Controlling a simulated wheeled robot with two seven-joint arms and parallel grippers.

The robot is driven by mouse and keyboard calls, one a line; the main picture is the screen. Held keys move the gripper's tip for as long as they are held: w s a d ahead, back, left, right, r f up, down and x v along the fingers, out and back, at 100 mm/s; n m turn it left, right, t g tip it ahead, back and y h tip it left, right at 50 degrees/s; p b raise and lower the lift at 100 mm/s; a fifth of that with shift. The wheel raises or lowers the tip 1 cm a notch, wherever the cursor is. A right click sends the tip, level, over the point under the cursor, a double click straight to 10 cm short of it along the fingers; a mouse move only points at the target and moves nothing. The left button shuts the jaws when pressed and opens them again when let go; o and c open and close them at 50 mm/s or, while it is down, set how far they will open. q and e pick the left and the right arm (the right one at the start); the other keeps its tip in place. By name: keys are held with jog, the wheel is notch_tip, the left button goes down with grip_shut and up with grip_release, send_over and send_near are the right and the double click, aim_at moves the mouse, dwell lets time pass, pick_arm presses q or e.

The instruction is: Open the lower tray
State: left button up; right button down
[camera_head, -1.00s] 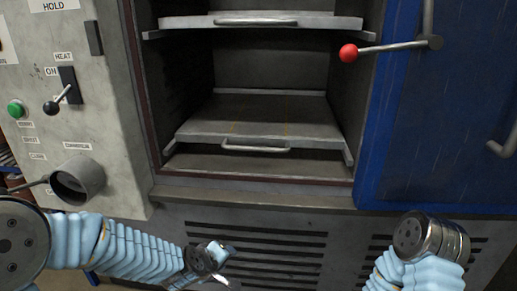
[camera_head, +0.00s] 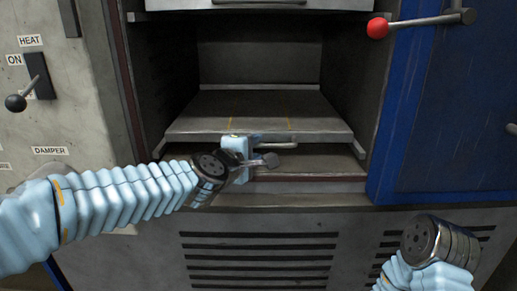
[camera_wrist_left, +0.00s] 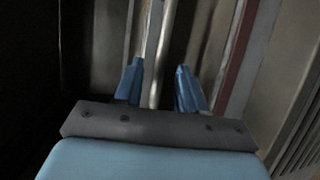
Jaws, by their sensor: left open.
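The lower tray (camera_head: 265,108) is a grey metal shelf inside the open oven chamber. Its bar handle (camera_head: 292,144) runs along its front edge, partly hidden by my left gripper. My left gripper (camera_head: 262,152) is at the left part of this handle. In the left wrist view the open blue fingers (camera_wrist_left: 160,85) stand on either side of a metal bar (camera_wrist_left: 156,60), which looks like the handle, with gaps visible on both sides. The upper tray (camera_head: 250,4) shows only in part at the top. My right arm shows at the lower right, but its gripper is not visible.
The blue door (camera_head: 455,110) stands open at the right, with a red-knobbed lever (camera_head: 378,28) reaching toward the opening. A grey control panel (camera_head: 45,100) with switches is at the left. A vented panel (camera_head: 260,255) lies below the chamber.

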aim_at(258, 146)
pick_arm(q)
jog(key=shift+x, duration=1.7)
jog(key=shift+c, duration=0.3)
grip_shut()
